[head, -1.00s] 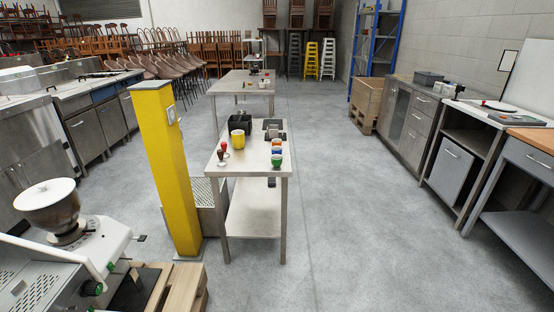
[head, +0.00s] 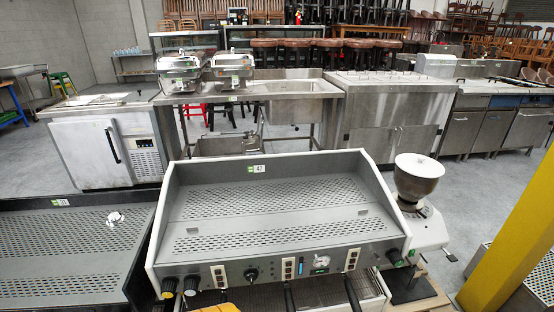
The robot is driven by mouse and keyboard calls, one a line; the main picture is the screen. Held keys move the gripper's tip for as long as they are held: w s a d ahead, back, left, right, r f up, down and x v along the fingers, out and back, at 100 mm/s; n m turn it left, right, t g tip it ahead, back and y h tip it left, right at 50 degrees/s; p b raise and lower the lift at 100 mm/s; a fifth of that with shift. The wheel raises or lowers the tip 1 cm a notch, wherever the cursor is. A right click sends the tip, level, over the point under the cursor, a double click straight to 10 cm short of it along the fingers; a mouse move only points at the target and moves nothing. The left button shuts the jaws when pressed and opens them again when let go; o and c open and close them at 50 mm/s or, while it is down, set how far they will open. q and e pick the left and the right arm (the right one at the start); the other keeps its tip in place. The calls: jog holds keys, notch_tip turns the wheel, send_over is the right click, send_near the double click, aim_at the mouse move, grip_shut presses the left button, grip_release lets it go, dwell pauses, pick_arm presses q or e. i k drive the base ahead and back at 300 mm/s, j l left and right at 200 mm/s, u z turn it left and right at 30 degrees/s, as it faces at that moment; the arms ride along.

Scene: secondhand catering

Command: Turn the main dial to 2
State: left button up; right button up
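The espresso machine (head: 275,215) stands in front of me, with a perforated steel top and a small tag marked 47. On its front panel is a round black dial (head: 251,275), left of the middle. Its markings are too small to read, so I cannot tell its setting. A round gauge (head: 321,261) sits to the right of it. Black knobs (head: 190,285) are at the panel's left end and another knob (head: 394,257) is at its right end. Neither of my grippers is in view.
A grinder with a white hopper (head: 419,175) stands right of the machine. A yellow post (head: 515,235) rises at the right. Another perforated unit (head: 60,255) is at the left. A yellow object (head: 216,308), cut off by the bottom edge, is unclear. Steel sinks and counters stand behind.

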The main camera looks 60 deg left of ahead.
aim_at(251, 275)
jog(key=u, duration=0.5)
jog(key=j+u, duration=0.1)
jog(key=u, duration=0.35)
jog(key=i+u, duration=0.1)
jog(key=u, duration=0.85)
